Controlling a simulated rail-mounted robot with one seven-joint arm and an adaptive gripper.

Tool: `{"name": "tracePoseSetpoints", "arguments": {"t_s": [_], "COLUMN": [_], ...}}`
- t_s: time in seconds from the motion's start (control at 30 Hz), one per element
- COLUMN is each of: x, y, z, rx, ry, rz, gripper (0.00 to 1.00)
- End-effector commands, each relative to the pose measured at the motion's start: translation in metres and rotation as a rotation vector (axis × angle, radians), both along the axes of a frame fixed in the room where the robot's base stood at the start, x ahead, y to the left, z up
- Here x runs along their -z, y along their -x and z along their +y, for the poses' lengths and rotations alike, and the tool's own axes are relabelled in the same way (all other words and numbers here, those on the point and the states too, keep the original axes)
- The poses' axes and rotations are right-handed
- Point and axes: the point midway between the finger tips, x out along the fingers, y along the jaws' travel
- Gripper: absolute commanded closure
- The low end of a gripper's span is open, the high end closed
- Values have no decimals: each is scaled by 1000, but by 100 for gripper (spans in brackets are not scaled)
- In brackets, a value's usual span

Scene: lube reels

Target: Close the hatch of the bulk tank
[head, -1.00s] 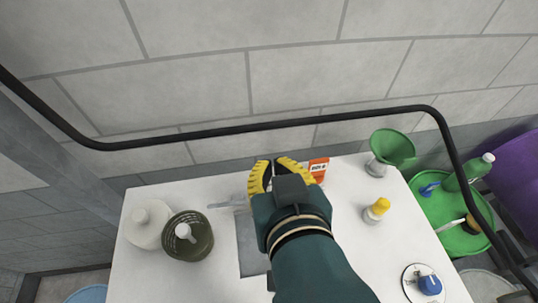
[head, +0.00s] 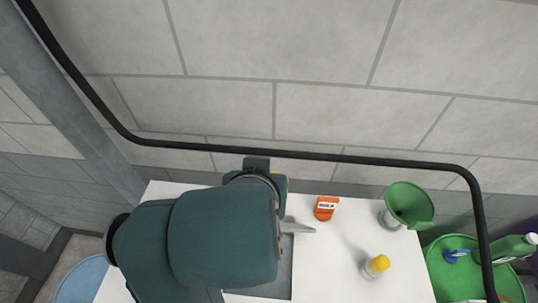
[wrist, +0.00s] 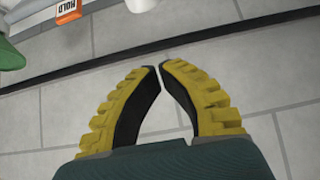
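The white top surface (head: 345,262) has a dark grey rectangular patch (head: 284,277), partly hidden by my arm. A thin pointed grey metal piece (head: 298,228) sticks out from behind my arm at that patch's far end. I cannot tell whether these are the tank's opening and hatch. My gripper is mostly hidden behind my wrist in the head view, near the back edge of the white top. In the wrist view my gripper (wrist: 160,68) has its yellow-and-black fingers together at the tips, with only a thin gap and nothing between them. Grey wall blocks lie behind them.
An orange labelled box (head: 326,208), a green funnel (head: 408,203) and a yellow-capped bottle (head: 375,266) stand on the white top, right of my arm. A green tub (head: 470,275) is farther right. A black rail (head: 310,154) crosses in front of the wall. A blue round thing (head: 80,280) is lower left.

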Motion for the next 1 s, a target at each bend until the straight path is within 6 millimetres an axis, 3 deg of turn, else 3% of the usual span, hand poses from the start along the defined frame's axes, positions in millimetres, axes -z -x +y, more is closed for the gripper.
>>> {"name": "tracePoseSetpoints", "arguments": {"t_s": [0.23, 0.5, 1.0], "x": [37, 50, 58], "y": [-34, 0, 5], "z": [-5, 0, 5], "rx": [1, 1, -8], "ry": [1, -1, 3], "rz": [3, -1, -25], "gripper": [100, 100, 100]}}
